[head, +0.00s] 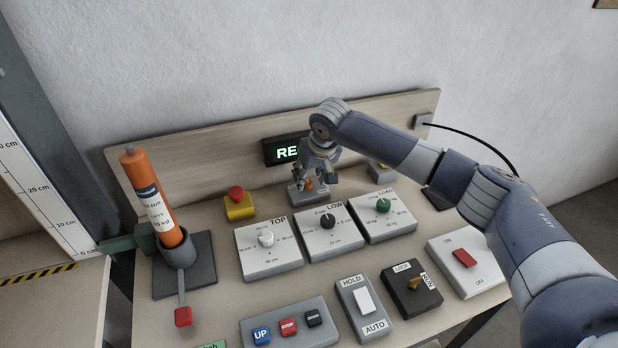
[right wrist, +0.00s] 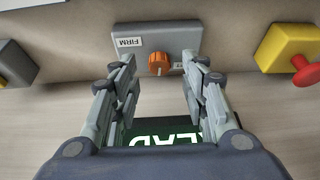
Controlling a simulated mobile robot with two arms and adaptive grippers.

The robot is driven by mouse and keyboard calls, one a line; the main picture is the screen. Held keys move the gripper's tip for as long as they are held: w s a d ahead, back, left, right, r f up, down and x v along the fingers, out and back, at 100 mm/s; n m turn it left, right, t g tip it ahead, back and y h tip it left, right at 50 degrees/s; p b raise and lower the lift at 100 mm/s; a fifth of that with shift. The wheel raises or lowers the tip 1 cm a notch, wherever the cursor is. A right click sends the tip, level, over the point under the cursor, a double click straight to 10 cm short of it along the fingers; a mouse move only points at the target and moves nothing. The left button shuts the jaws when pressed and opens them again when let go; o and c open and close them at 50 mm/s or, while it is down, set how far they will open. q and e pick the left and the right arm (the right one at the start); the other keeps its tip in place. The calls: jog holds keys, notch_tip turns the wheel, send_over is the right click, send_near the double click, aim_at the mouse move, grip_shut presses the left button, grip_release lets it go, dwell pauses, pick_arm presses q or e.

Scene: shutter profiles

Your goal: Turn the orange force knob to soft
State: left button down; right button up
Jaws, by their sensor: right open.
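The orange force knob (right wrist: 159,63) sits on a small grey box (right wrist: 150,38) in the right wrist view. A FIRM label is to its left; another label at its right is mostly hidden by a finger. In the head view the knob (head: 309,184) shows just under my right gripper (head: 319,168), on the same grey box (head: 296,195). My right gripper (right wrist: 160,72) is open and empty, pointing at the knob, with one finger on each side of it. I cannot tell whether the fingers touch it or where it points. My left gripper is not in view.
A lit display (head: 284,151) stands behind the box. A red-topped yellow button (head: 239,204) is to its left. TOP (head: 267,249), LOW (head: 330,232) and LOAD (head: 384,218) dial boxes stand in front. An orange cylinder (head: 152,197) stands at the left.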

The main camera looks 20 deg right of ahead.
jog(key=shift+x, duration=1.25)
grip_shut()
jog(key=shift+r+n+p, duration=0.1)
jog(key=shift+n+p, duration=0.3)
jog(key=shift+p, duration=0.2)
jog(key=shift+d+n+y, duration=0.1)
jog(key=shift+n+y, duration=0.2)
jog(key=shift+n, duration=0.1)
grip_release()
jog(key=v, duration=1.1)
jog(key=shift+r, duration=0.4)
